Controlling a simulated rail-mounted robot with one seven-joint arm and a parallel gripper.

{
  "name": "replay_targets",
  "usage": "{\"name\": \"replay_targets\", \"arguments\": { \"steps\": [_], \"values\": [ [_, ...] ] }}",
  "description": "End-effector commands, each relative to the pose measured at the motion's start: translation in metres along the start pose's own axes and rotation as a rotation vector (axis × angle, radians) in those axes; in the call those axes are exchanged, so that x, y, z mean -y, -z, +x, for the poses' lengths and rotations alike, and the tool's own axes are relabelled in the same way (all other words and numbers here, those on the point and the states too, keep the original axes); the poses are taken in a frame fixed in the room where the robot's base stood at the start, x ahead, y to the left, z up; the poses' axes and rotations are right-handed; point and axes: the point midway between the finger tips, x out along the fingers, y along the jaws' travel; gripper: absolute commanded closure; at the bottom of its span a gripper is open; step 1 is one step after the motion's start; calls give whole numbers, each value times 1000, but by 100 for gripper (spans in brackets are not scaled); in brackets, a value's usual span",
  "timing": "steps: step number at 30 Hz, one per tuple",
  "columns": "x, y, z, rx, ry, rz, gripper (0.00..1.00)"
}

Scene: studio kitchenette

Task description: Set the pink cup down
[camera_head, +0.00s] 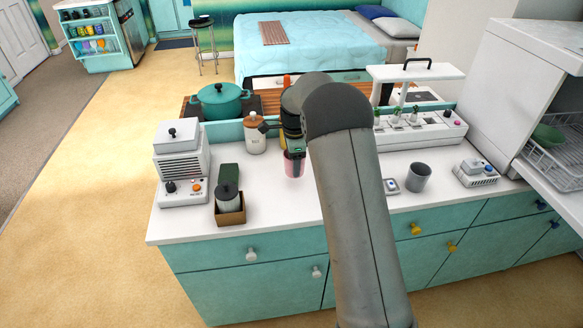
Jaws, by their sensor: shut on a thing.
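The pink cup (293,166) is near the middle of the white counter (262,205), beside my arm. My gripper (294,152) is above it and shut on it at the rim. The cup looks upright and see-through. I cannot tell whether its base touches the counter or hangs just above it. My arm hides part of the counter to the right of the cup, and the gripper's fingertips are partly hidden.
A canister (254,134) stands behind left of the cup, and a teal pot (221,101) is farther back. A white appliance (181,168) and a brown box (229,208) stand left. A grey cup (418,177) stands right. The counter front of the pink cup is clear.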

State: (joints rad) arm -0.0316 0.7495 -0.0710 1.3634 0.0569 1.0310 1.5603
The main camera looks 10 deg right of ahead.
Motion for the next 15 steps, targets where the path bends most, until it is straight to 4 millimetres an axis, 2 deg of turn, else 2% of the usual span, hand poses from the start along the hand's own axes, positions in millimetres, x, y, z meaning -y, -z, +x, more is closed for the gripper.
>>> {"name": "replay_targets", "arguments": {
  "steps": [5, 11, 15],
  "values": [
    [5, -7, 9, 0, -1, -1, 70],
    [6, -7, 38, 0, -2, 1, 70],
    [6, -7, 42, 0, 1, 1, 70]
  ]
}}
